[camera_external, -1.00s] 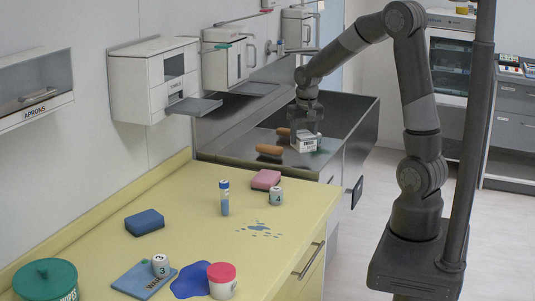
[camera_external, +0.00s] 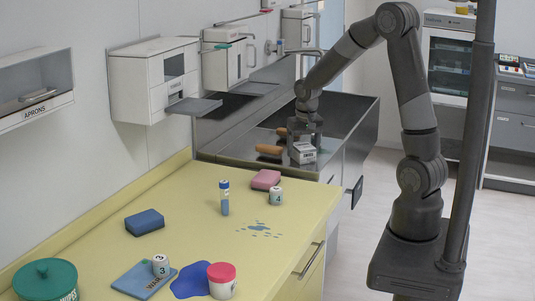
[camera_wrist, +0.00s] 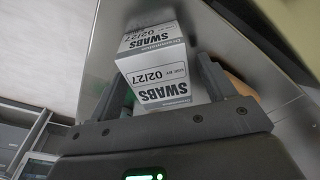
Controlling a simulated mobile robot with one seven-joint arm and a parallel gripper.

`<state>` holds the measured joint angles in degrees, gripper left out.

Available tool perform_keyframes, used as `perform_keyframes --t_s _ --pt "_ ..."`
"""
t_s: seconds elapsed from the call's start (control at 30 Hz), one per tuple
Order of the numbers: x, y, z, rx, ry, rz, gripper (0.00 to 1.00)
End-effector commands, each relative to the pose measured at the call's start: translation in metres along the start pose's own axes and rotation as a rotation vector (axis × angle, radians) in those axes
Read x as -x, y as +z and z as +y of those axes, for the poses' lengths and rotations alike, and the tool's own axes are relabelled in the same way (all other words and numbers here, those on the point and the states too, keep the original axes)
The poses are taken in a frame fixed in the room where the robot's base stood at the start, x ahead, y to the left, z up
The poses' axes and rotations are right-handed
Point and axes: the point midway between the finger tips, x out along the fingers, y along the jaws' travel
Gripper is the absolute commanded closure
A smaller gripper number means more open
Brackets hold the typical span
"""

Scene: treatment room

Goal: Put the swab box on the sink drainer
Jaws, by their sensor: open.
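The swab box (camera_external: 302,153), white with dark "SWABS 02/27" print, sits on the steel sink drainer (camera_external: 243,148) at its near right part. In the wrist view the box (camera_wrist: 155,65) fills the space between the two fingers, with its printed faces toward the camera. My gripper (camera_external: 305,134) points down over the box, its fingers open around the box's sides. In the wrist view my gripper (camera_wrist: 165,88) shows a finger at each side of the box. Any small gap between fingers and box is hard to make out.
Two brown objects (camera_external: 269,150) lie on the drainer left of the box. Wall dispensers (camera_external: 152,80) hang behind.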

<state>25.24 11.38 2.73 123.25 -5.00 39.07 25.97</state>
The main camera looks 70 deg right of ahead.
Motion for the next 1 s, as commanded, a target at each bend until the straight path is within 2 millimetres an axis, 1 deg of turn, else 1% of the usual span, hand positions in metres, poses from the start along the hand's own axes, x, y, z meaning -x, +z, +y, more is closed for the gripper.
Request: perform_keyframes --t_s 0.2,0.27,0.33,0.47,0.6,0.7,0.8,1.0 --pt "0.002 0.000 0.000 0.000 0.000 0.001 0.24" --pt "0.005 -0.001 0.000 0.000 -0.001 0.002 0.24" --pt "0.013 -0.001 0.000 0.000 -0.001 0.003 0.24" --pt "0.038 -0.001 -0.001 0.000 -0.002 0.005 0.24" --pt "0.069 -0.001 -0.001 0.001 -0.002 0.005 0.24" --pt "0.089 -0.001 -0.001 0.001 -0.001 0.004 0.24" --pt "0.106 -0.001 0.000 0.001 -0.002 0.004 0.24" --pt "0.123 0.002 -0.001 0.006 -0.002 0.004 0.24"
